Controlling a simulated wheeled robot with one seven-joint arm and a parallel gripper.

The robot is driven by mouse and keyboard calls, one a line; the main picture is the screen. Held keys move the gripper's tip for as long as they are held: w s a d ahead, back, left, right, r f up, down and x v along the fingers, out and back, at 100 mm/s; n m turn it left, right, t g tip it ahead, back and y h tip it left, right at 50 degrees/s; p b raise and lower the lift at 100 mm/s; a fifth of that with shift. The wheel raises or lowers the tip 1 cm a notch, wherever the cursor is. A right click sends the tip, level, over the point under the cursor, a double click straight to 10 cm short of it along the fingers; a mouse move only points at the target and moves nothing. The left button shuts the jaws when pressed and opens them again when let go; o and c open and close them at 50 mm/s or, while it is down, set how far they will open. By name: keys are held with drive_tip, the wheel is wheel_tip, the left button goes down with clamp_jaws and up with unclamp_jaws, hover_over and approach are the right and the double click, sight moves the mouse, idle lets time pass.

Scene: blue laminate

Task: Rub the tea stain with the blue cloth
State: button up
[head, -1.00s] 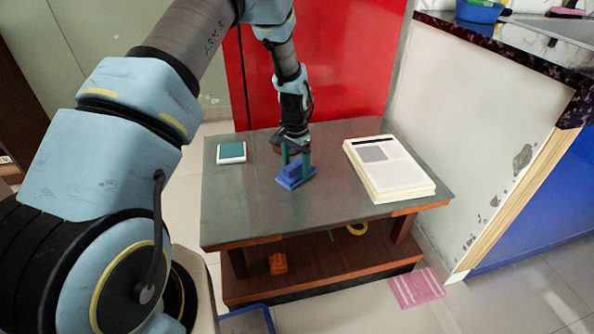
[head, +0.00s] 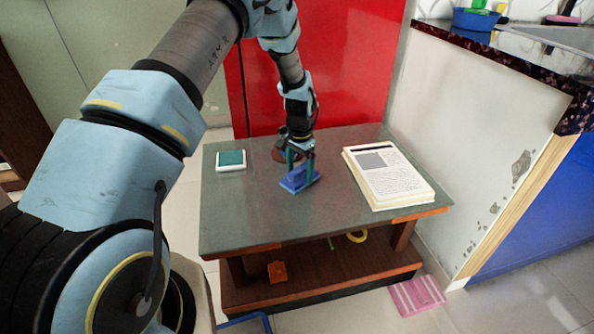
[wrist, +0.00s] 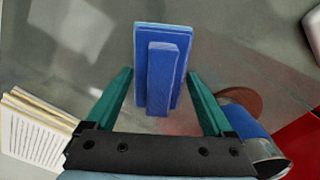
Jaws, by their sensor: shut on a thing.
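The blue cloth (head: 299,178) shows as a stiff blue block with a raised ridge, near the middle of the grey table top (head: 260,215). It also shows in the wrist view (wrist: 162,80), between the two green fingers. My gripper (head: 301,163) is shut on it from above, and it is at or just above the table surface. A brown round patch (wrist: 243,101) lies beside the right finger, partly covered by a blue and metal cylinder (wrist: 249,128). I cannot tell whether this patch is the tea stain; no other stain shows clearly.
A white-framed teal pad (head: 231,160) lies at the table's left. A thick book (head: 388,178) lies at the right. The front of the table top is clear. A red cabinet (head: 350,70) stands behind, and a lower shelf (head: 320,278) holds small items.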

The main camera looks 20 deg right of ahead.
drive_tip(key=shift+s+a+p, duration=0.25)
drive_tip(key=shift+s+p, duration=0.25)
drive_tip(key=shift+s, duration=1.4)
drive_tip(key=shift+s+a+p, duration=0.25)
drive_tip(key=shift+s+p, duration=0.2)
drive_tip(key=shift+s, duration=1.4)
drive_tip(key=shift+s+a+p, duration=0.25)
drive_tip(key=shift+s+p, duration=0.25)
drive_tip(key=shift+s, duration=1.4)
drive_tip(key=shift+w, duration=0.1)
drive_tip(key=shift+w+d+b, duration=0.2)
drive_tip(key=shift+w+d, duration=0.05)
drive_tip(key=shift+w, duration=1.6)
drive_tip(key=shift+w+d+b, duration=0.2)
drive_tip(key=shift+w, duration=1.65)
drive_tip(key=shift+w+d+b, duration=0.2)
drive_tip(key=shift+w+d, duration=0.05)
drive_tip(key=shift+w, duration=1.6)
drive_tip(key=shift+r+p, duration=2.1)
drive_tip(key=shift+r, duration=0.95)
